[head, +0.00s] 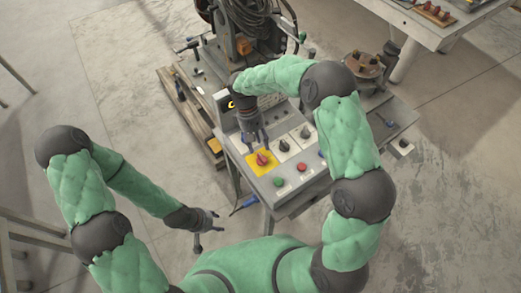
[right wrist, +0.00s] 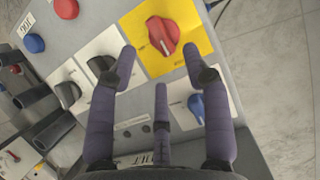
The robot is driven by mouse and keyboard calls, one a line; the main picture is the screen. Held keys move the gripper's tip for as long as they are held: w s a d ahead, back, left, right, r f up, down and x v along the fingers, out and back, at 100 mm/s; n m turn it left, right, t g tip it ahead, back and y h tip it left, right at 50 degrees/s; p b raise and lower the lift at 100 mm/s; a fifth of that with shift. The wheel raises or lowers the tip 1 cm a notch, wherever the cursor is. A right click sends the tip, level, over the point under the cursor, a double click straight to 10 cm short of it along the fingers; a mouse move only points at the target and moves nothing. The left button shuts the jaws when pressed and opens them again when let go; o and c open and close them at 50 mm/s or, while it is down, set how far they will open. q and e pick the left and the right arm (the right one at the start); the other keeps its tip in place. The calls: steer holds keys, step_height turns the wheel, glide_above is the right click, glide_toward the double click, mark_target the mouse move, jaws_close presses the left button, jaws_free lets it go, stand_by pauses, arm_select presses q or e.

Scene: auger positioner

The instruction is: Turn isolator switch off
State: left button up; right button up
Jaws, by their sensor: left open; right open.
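The isolator switch, a red rotary knob (head: 262,159), sits on a yellow plate (head: 252,168) on the sloping grey control panel. In the right wrist view the red knob (right wrist: 163,34) shows a pale pointer line on its face. My right gripper (head: 255,141) is open and empty just behind the knob in the head view. In the right wrist view its fingers (right wrist: 160,62) are spread, with the knob beyond the fingertips and apart from them. My left gripper (head: 212,219) is open and empty, low to the left of the panel.
Black knobs on white plates (head: 284,146) sit right of the yellow plate. A green button (head: 278,182) and a red button (head: 301,167) are at the panel's front. A blue knob (right wrist: 197,106) is near my right fingers.

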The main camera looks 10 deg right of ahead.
steer(key=v, duration=0.7)
stand_by(0.5)
